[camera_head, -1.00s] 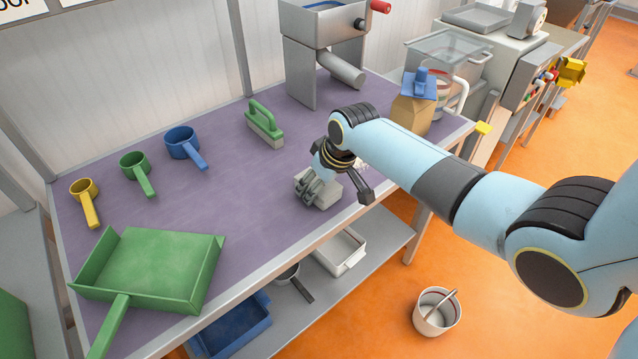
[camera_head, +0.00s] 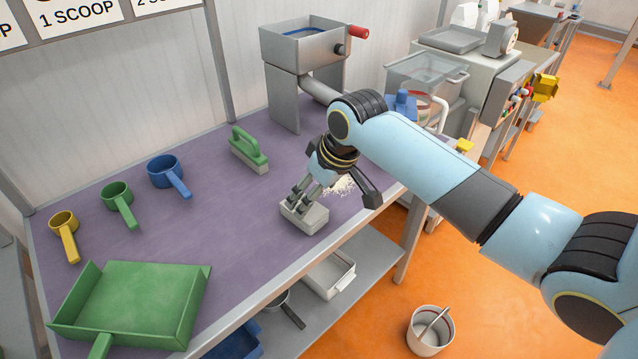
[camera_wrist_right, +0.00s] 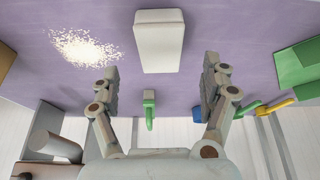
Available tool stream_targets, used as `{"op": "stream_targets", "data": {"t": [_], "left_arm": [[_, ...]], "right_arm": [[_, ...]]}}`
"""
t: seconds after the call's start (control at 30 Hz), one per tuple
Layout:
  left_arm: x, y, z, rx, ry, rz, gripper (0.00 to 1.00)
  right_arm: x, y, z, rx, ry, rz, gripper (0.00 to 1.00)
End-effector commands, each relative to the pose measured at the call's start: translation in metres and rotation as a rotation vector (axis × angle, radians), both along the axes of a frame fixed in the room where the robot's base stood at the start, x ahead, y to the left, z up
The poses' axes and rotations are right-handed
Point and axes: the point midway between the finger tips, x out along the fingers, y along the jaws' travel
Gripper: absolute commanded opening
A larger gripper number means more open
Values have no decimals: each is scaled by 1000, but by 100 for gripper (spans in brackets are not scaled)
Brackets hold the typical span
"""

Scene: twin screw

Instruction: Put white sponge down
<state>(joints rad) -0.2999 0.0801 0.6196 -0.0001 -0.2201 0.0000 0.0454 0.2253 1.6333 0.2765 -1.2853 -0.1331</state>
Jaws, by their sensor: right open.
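The white sponge (camera_head: 312,219) lies on the purple table top near its front edge. In the right wrist view the sponge (camera_wrist_right: 158,42) lies ahead of the fingertips, lined up with the gap between them and clear of both. My right gripper (camera_head: 303,196) is open just above and behind the sponge in the head view, its fingers hiding part of it. The open right gripper also shows in the right wrist view (camera_wrist_right: 161,78), with nothing between its fingers. My left gripper is not in view.
A pile of pale grains (camera_head: 342,186) lies beside the sponge. A green brush (camera_head: 247,150), blue (camera_head: 166,172), green (camera_head: 117,197) and yellow scoops (camera_head: 64,224) and a green dustpan (camera_head: 135,300) are on the table. A grey hopper (camera_head: 303,50) stands behind. The table's middle is clear.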

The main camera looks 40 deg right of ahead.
Motion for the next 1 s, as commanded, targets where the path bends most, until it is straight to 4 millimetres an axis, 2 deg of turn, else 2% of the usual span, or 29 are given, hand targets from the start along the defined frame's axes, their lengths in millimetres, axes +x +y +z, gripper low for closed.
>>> {"op": "stream_targets", "data": {"t": [0.1,0.23,0.83,0.93,1.0], "left_arm": [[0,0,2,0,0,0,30],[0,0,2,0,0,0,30],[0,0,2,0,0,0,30],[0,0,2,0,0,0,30],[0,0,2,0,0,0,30]], "right_arm": [[-7,-1,18,-1,-1,0,80],[-12,-2,27,1,1,0,80],[-13,-1,29,1,1,0,80],[-30,5,28,-7,9,3,80],[-53,13,29,-17,19,6,80]]}}
